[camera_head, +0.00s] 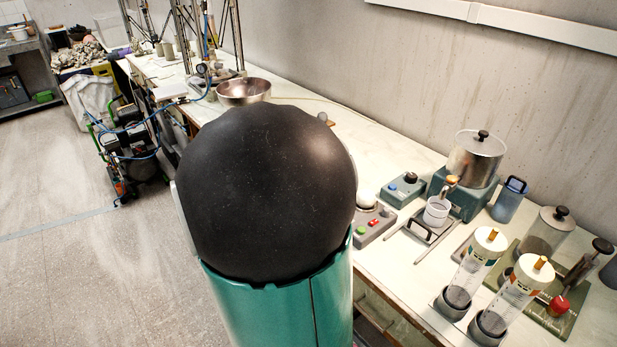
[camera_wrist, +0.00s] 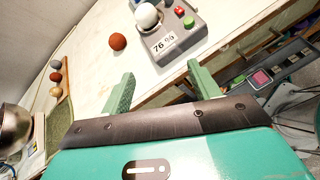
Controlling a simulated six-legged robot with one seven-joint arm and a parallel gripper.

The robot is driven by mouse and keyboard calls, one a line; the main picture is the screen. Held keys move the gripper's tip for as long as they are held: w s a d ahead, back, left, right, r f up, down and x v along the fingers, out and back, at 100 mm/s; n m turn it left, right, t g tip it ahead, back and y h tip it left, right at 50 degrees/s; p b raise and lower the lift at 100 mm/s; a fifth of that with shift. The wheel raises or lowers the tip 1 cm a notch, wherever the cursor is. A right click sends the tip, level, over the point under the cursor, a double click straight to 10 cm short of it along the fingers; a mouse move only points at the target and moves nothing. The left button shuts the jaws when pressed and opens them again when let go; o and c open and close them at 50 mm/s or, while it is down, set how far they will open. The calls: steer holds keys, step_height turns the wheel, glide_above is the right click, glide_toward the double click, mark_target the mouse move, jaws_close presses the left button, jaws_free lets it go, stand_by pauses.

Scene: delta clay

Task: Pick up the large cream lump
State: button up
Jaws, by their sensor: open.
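The large cream lump (camera_wrist: 147,16) is a smooth round ball resting on a grey scale (camera_wrist: 172,38) at the top of the wrist view. In the head view the cream lump (camera_head: 365,198) shows just right of my dark arm link, on the scale with red and green buttons (camera_head: 374,224). My gripper (camera_wrist: 160,70) is open, its two green fingers apart with nothing between them. The lump lies beyond the fingertips, clear of them. In the head view my arm hides the gripper.
A red-brown ball (camera_wrist: 118,42) lies left of the scale. Several small balls, one at the front (camera_wrist: 54,91), sit at the left near a metal bowl (camera_head: 243,92). Right of the scale stand a teal control box (camera_head: 405,189), a steel pot (camera_head: 475,160) and clear cylinders (camera_head: 470,270).

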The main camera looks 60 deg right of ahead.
steer(key=s+d+f+n, duration=0.1)
steer(key=s+d+f, duration=0.1)
steer(key=d, duration=0.4)
steer(key=s+d+f+n+g+h, duration=0.1)
steer(key=s+d+f, duration=0.1)
steer(key=s+d, duration=0.3)
steer(key=s+d+f+n+g, duration=0.1)
steer(key=s+d+f, duration=0.1)
steer(key=d, duration=0.5)
steer(key=shift+s+d+f+h, duration=0.1)
steer(key=shift+s+f+h, duration=0.2)
steer(key=shift+s, duration=0.45)
steer(key=c, duration=0.9)
steer(key=shift+r, duration=0.15)
